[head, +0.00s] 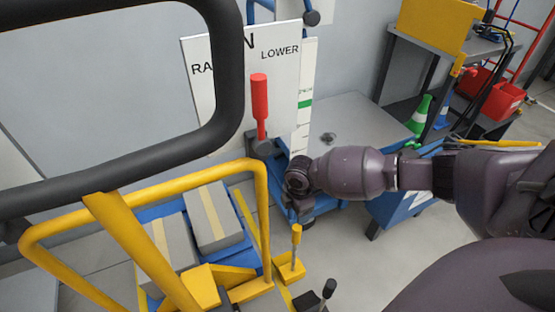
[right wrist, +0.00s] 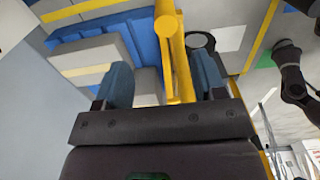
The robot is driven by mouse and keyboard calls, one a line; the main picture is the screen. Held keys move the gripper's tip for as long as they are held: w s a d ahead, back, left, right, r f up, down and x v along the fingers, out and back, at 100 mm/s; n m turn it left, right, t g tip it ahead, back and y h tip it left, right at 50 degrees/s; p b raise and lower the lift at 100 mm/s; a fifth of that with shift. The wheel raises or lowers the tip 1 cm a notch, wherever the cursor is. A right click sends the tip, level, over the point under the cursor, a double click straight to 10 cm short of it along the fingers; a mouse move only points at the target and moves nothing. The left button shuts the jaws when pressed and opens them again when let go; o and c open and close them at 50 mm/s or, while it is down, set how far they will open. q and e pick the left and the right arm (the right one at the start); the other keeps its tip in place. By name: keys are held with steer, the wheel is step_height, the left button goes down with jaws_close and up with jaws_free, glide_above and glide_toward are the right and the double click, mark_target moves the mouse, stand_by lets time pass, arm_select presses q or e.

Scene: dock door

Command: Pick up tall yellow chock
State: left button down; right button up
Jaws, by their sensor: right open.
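A yellow chock-like piece with a flat base (head: 291,269) and an upright post (head: 296,238) stands at the lower middle of the head view, beside the cart. Other yellow blocks (head: 200,287) lie just left of it; I cannot tell for sure which is the tall chock. My right gripper (head: 299,207) hangs above the upright post, its fingers hardly visible there. In the right wrist view its two blue fingers are open, with a yellow bar (right wrist: 174,55) showing between them. I cannot tell whether they touch it. My left gripper is out of view.
A cart with a yellow rail (head: 150,178) and a thick black handle (head: 235,75) fills the left, carrying grey boxes (head: 214,215). Behind are a red-handled lever (head: 259,105), a sign board (head: 210,75) and a grey platform (head: 360,125).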

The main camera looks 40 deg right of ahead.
mark_target(297, 229)
steer(key=f+b, duration=0.2)
steer(key=f, duration=0.3)
steer(key=shift+s+f, duration=0.15)
steer(key=shift+s, duration=0.05)
steer(key=shift+f, duration=0.2)
steer(key=f+b, duration=0.1)
steer(key=f, duration=0.1)
steer(key=f+b, duration=0.1)
steer(key=f, duration=0.1)
steer(key=shift+s, duration=0.4)
steer(key=shift+w+f, duration=0.15)
steer(key=shift+f, duration=0.35)
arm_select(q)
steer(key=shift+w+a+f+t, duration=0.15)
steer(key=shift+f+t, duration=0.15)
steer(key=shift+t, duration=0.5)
arm_select(e)
steer(key=shift+r, duration=0.1)
jaws_close()
steer(key=shift+w, duration=0.15)
